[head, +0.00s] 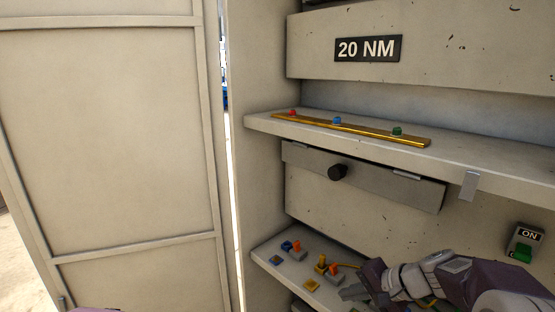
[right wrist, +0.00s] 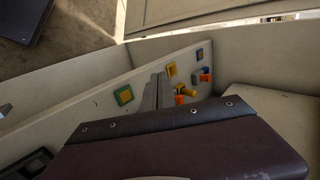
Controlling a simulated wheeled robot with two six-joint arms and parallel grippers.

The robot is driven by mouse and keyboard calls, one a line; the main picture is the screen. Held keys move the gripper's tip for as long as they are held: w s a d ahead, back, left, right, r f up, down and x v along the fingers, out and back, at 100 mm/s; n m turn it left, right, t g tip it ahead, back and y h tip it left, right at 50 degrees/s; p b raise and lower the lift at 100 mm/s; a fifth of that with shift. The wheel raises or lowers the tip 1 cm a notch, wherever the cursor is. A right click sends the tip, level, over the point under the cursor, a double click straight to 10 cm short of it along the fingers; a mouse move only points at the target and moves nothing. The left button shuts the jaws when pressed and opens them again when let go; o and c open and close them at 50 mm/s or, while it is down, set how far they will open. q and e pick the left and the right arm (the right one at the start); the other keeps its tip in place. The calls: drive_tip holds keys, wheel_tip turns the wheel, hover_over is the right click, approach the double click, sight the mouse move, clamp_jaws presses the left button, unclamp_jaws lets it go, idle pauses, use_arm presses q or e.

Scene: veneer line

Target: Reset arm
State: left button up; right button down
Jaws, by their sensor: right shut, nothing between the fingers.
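My right gripper (head: 352,291) is low at the right of the head view, over the lower shelf. Its thin grey fingers are closed together with nothing between them. It also shows in the right wrist view (right wrist: 157,88), beside the coloured pieces on the shelf. My right arm comes in from the lower right corner. My left gripper does not show in either view.
The lower shelf (head: 262,250) holds a blue-and-orange plug (head: 296,250), a yellow-and-orange plug (head: 325,265) and coloured square sockets (head: 311,285). A green ON switch (head: 522,252) is at right. The upper shelf (head: 470,152) juts out above. A cabinet door (head: 110,140) stands at left.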

drive_tip(key=s+a+f+n+g+p, duration=0.25)
drive_tip(key=s+a+n, duration=0.2)
drive_tip(key=a, duration=0.25)
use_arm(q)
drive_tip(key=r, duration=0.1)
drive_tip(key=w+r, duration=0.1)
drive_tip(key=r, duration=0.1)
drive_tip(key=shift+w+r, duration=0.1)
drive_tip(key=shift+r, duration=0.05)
use_arm(e)
drive_tip(key=s+d+f+n+g+h, duration=0.2)
drive_tip(key=s+d+f+n+h, duration=0.2)
drive_tip(key=s, duration=0.7)
drive_tip(key=d+f+h, duration=0.2)
drive_tip(key=d+f, duration=0.1)
drive_tip(key=shift+d, duration=0.15)
drive_tip(key=shift+s, duration=0.15)
